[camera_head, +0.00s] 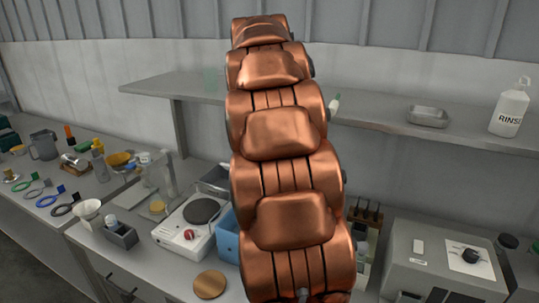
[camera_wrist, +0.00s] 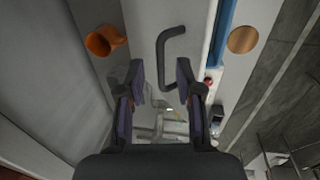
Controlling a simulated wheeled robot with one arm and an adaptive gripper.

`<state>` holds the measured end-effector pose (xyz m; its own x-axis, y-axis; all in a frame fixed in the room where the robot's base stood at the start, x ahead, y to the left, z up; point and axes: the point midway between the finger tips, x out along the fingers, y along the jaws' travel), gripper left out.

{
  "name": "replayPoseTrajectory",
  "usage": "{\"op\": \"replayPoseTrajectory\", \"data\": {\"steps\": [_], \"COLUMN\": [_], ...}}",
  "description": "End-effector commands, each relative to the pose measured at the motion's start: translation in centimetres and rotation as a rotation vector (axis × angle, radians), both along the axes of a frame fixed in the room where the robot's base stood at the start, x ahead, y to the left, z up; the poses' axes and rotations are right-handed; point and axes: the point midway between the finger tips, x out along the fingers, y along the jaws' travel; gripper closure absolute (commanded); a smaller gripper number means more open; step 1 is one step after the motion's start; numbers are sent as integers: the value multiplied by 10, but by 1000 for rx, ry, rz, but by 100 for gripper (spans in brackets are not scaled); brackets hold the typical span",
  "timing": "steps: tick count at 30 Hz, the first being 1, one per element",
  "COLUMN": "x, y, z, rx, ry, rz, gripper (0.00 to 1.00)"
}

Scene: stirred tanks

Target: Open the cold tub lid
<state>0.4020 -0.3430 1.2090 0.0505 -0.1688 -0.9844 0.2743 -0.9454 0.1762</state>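In the wrist view, a dark bent bar handle (camera_wrist: 166,62) stands on a pale flat panel, which looks like the cold tub lid (camera_wrist: 195,40). A blue strip beside it looks like the tub's wall (camera_wrist: 221,38). In the head view, part of the blue tub (camera_head: 228,244) shows left of my copper arm, which hides the rest. My gripper (camera_wrist: 161,72) is open, its two dark fingers apart. In the picture, the handle lies just above and between the fingertips. I see nothing held between them, and cannot tell whether the handle touches a finger.
A round wooden disc (camera_head: 210,284) lies in front of the tub; it also shows in the wrist view (camera_wrist: 242,40). An orange cup (camera_wrist: 106,40) is left of the handle. A hotplate (camera_head: 193,221) stands left of the tub, a grey machine (camera_head: 440,258) to the right. A shelf (camera_head: 390,112) runs behind.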

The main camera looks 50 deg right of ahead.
Motion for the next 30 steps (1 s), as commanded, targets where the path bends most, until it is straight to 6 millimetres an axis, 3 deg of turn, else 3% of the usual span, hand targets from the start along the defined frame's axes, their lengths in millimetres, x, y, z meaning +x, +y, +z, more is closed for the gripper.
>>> {"op": "replayPoseTrajectory", "data": {"steps": [6, 18, 28, 30], "x": [-1, 0, 0, 0], "y": [-1, -2, -2, -2], "z": [-13, -17, -17, -17], "rx": [3, 1, 0, 0], "ry": [4, 1, 2, 2], "rz": [-1, 0, 0, 0], "gripper": [65, 65, 99, 100]}}
